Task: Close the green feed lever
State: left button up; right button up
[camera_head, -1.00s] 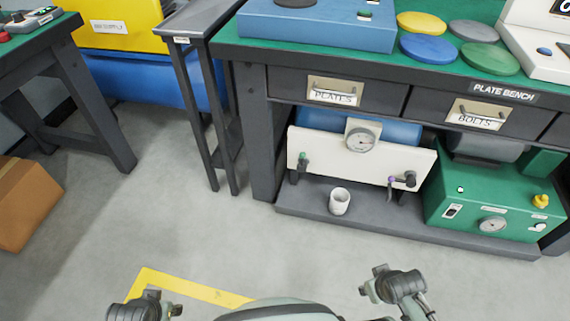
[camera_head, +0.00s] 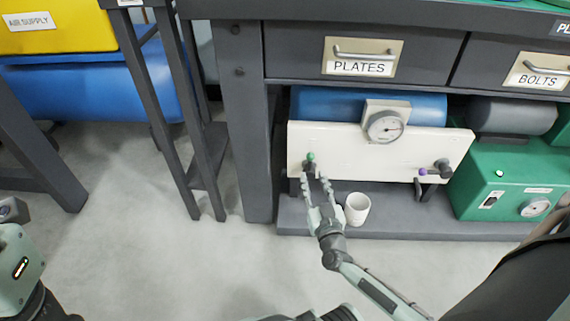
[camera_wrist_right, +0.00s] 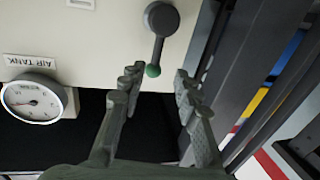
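The green feed lever (camera_head: 311,157) is a small grey lever with a green ball knob at the left end of the white panel (camera_head: 350,139). The right wrist view shows its grey round pivot, stem and green knob (camera_wrist_right: 152,70). My right gripper (camera_head: 316,182) is at the panel's lower left, its fingers pointing at the lever. In the right wrist view the gripper (camera_wrist_right: 157,82) is open, with the knob in line with the gap between the fingertips. Whether a finger touches the lever cannot be told. Part of my left arm shows at lower left; its gripper is out of view.
A purple-tipped lever (camera_head: 423,172) sits right of the gauge (camera_head: 384,126). A white cup (camera_head: 357,208) stands on the low shelf (camera_head: 400,222) close to my right gripper. A green box (camera_head: 505,185) is to the right. The bench leg (camera_head: 250,130) stands left of the panel.

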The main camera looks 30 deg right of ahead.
aim_at(311, 162)
jog(key=shift+d+b+x, duration=0.15)
jog(key=shift+b+x, duration=0.4)
jog(key=shift+x, duration=1.4)
jog(key=shift+d+b+x, duration=0.15)
jog(key=shift+b+x, duration=0.4)
jog(key=shift+x, duration=1.4)
jog(key=shift+s+r, duration=0.1)
jog(key=shift+r, duration=0.05)
grip_shut()
jog(key=shift+d+r, duration=0.1)
